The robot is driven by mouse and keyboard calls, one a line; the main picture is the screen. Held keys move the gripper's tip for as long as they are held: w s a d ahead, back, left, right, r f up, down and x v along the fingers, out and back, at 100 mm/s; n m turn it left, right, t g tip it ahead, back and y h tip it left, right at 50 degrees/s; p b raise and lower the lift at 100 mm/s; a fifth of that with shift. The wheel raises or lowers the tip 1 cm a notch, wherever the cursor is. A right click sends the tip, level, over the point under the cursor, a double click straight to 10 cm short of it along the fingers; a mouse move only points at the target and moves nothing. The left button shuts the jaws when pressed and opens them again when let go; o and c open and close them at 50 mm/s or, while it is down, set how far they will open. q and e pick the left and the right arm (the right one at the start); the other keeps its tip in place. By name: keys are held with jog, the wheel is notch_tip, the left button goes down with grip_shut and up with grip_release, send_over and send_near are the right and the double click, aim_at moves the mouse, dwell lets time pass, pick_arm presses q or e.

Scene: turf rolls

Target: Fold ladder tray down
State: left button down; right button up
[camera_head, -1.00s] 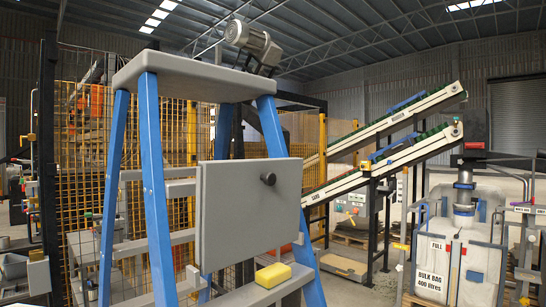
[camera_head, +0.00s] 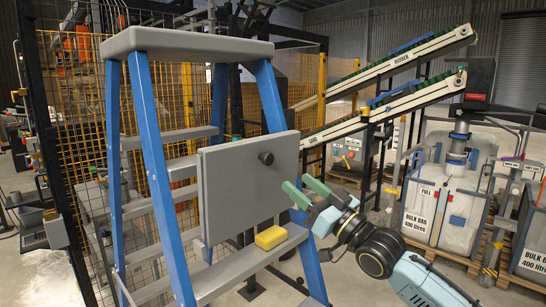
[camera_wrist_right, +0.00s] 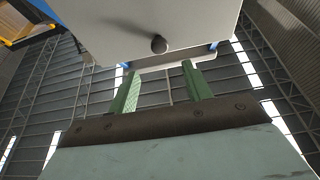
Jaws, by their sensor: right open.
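A blue stepladder with grey steps (camera_head: 152,150) stands in front of me. Its grey tray panel (camera_head: 240,185) hangs upright on the ladder, with a dark round knob (camera_head: 266,158) near its upper right. The panel also shows in the right wrist view (camera_wrist_right: 110,25), with its knob (camera_wrist_right: 159,44) above the fingers. My right gripper (camera_head: 300,192) is open and empty, its green fingers just right of the panel and below the knob. The fingers also show in the right wrist view (camera_wrist_right: 158,90), apart from the knob. My left gripper is out of view.
A yellow sponge-like block (camera_head: 270,237) lies on a ladder step below the panel. Conveyors (camera_head: 390,105) slope up behind, right of the ladder. Bulk bags (camera_head: 440,205) stand at the right. Yellow mesh fencing (camera_head: 85,120) is behind the ladder.

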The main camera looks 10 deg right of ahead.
aim_at(270, 160)
jog(key=p+x, duration=0.2)
jog(key=x, duration=0.7)
jog(key=shift+w+a+r, duration=0.1)
jog(key=shift+w+a, duration=0.1)
jog(key=shift+w, duration=0.15)
grip_shut()
